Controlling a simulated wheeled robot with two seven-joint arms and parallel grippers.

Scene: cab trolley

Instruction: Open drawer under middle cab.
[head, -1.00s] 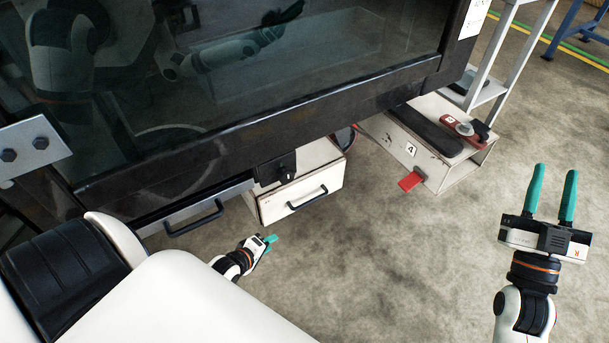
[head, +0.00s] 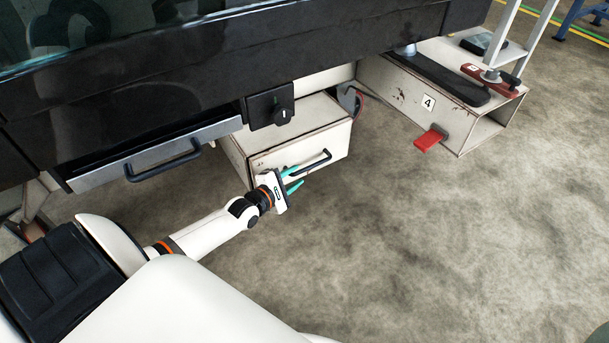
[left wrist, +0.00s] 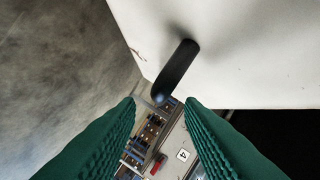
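A white drawer unit (head: 322,120) with worn edges hangs under the dark cab, its front panel (head: 332,145) looking shut. A black bar handle (head: 318,163) is on the front. My left gripper (head: 296,180) is at the front, its teal fingers beside the handle, partly hidden by its own body. In the left wrist view, the two green fingers (left wrist: 160,105) are apart. The black handle (left wrist: 176,68) lies ahead between them, close to the fingertips, and neither finger visibly grips it. My right gripper is not clearly in view.
A grey drawer (head: 110,177) with a black handle is at left. A black knob box (head: 270,107) sits above the white unit. A pale step box (head: 420,101) marked 4 with a red tab (head: 430,139) is at right. The floor in front is clear.

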